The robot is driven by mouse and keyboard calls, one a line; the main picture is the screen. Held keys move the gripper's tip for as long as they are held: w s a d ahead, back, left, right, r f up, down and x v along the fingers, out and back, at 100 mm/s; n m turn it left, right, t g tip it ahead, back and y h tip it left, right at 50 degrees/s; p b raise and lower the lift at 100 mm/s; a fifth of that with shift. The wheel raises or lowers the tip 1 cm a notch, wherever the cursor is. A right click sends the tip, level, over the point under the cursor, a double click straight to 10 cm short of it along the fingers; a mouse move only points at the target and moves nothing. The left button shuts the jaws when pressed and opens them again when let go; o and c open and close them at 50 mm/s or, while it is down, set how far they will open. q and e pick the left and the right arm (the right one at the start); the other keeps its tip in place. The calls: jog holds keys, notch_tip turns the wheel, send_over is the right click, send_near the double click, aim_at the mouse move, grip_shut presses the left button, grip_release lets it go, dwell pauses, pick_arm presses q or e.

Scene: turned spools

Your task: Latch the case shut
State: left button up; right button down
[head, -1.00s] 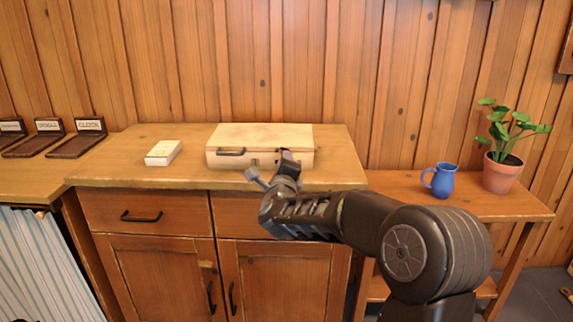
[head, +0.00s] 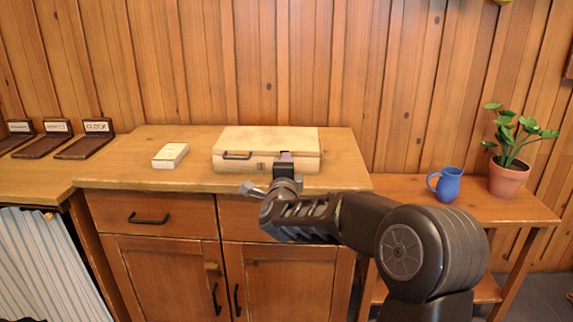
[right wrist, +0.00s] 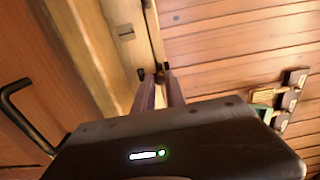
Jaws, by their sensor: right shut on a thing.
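The pale wooden case (head: 230,164) lies on the cabinet top in the head view, lid down. Its dark handle (head: 237,155) is on the left of the front face, with a small metal fitting (head: 262,167) right of it. My right gripper (head: 286,160) is at the right part of the front. In the right wrist view, the gripper (right wrist: 161,78) is shut on a small dark part at the case (right wrist: 122,45), apparently a latch. The fingers mostly hide this part, so its position cannot be told. My left gripper is not in view.
A small white box (head: 170,155) lies left of the case on the cabinet top (head: 130,170). Labelled dark stands (head: 90,140) are farther left. A blue mug (head: 446,185) and a potted plant (head: 508,178) stand on the lower right table. The plank wall is behind.

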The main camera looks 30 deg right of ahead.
jog(key=shift+a, duration=0.1)
jog(key=c, duration=1.4)
grip_release()
jog(key=v, duration=0.7)
jog(key=shift+s+a, duration=0.2)
jog(key=shift+s, duration=0.1)
